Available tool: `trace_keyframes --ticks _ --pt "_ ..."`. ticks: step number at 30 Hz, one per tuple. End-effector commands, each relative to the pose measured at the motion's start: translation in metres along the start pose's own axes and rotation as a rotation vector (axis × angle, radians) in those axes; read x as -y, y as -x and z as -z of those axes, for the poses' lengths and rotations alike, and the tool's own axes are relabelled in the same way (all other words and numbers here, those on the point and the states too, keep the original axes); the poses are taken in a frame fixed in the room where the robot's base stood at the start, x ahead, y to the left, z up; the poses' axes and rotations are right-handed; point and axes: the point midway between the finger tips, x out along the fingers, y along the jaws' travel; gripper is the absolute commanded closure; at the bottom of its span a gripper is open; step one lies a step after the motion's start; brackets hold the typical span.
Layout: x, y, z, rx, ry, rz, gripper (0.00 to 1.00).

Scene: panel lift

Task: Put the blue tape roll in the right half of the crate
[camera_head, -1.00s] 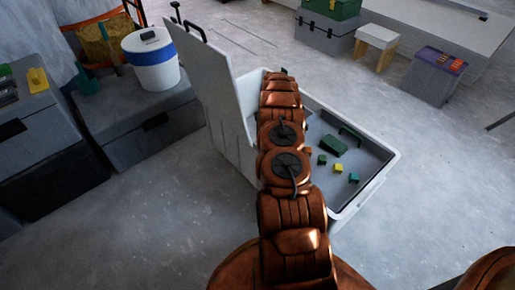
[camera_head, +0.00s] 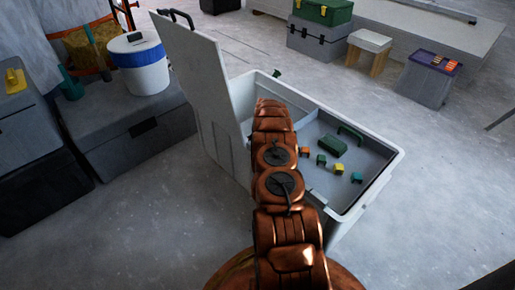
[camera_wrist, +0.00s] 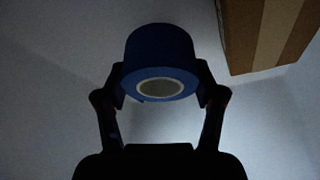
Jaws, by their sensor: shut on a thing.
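The blue tape roll (camera_wrist: 160,52) is held between the two fingers of my gripper (camera_wrist: 160,85) in the wrist view, with its round core opening facing the camera. The crate (camera_head: 397,160) is a white open box with a raised panel (camera_head: 200,85) at its left side, in the head view. Its right half holds a green case-like piece and several small coloured blocks. My arm crosses in front of the crate's left part in the head view. My gripper and the tape roll are hidden behind the arm there.
A striped brown box (camera_wrist: 265,35) shows at the upper right of the wrist view. A grey chest (camera_head: 130,125) with a white and blue bucket (camera_head: 143,65) stands left of the crate. A white stool (camera_head: 369,48) and a purple-topped box (camera_head: 430,75) stand behind. The floor right of the crate is clear.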

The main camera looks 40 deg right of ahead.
Motion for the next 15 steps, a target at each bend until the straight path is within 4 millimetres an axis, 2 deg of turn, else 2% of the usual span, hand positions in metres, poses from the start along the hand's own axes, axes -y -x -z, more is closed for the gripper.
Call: trace_keyframes --ticks 9,15 --pt "0.0 -0.033 -0.014 0.001 0.0 0.0 0.78" --pt "0.001 -0.036 -0.014 -0.001 0.001 0.0 0.78"
